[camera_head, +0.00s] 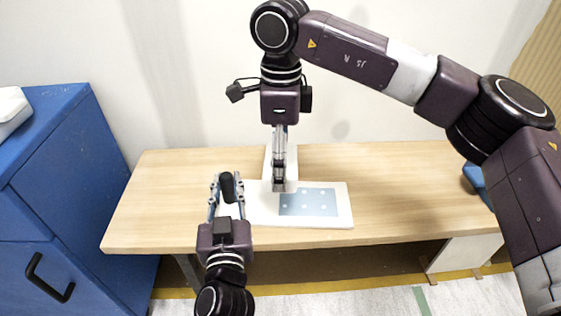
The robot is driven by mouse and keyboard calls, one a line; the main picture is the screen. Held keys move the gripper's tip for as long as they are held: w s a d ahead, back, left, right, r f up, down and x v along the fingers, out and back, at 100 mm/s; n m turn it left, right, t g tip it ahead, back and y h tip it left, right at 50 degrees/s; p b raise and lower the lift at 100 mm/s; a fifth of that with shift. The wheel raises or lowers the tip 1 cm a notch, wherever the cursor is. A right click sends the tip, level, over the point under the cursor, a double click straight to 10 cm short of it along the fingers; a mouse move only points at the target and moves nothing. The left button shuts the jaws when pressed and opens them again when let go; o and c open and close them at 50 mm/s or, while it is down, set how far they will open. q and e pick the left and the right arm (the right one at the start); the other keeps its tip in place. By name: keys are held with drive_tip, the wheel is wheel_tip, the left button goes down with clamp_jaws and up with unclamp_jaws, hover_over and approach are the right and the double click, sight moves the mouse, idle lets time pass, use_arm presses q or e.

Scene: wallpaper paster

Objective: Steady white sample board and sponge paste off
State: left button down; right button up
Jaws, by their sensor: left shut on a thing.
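The white sample board (338,216) lies flat on the wooden table and bears a pale blue patch (308,201) with several white spots. My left gripper (227,190) is at the board's left end, its fingers around a dark, rounded handle-like piece (227,183). Whether this piece belongs to the board is unclear. My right gripper (279,186) points down over the board, its tips at the patch's left edge. Its fingers look close together, but whether they hold anything is unclear. A white upright-looking piece (292,160) shows behind it. I cannot make out a sponge.
The wooden table (400,180) has bare room left and right of the board. A blue cabinet (60,190) with a white object (12,110) on top stands at the left. A blue item (475,177) is partly hidden by my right arm.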

use_arm(q)
drive_tip(key=shift+f, duration=0.3)
use_arm(e)
drive_tip(key=c, duration=0.4)
use_arm(q)
drive_tip(key=c, duration=1.7)
unclamp_jaws()
use_arm(e)
drive_tip(key=shift+w+f, duration=0.1)
use_arm(q)
drive_tip(key=shift+o, duration=0.5)
drive_tip(key=shift+r, duration=0.1)
drive_tip(key=s, duration=1.2)
drive_tip(key=shift+d, duration=0.35)
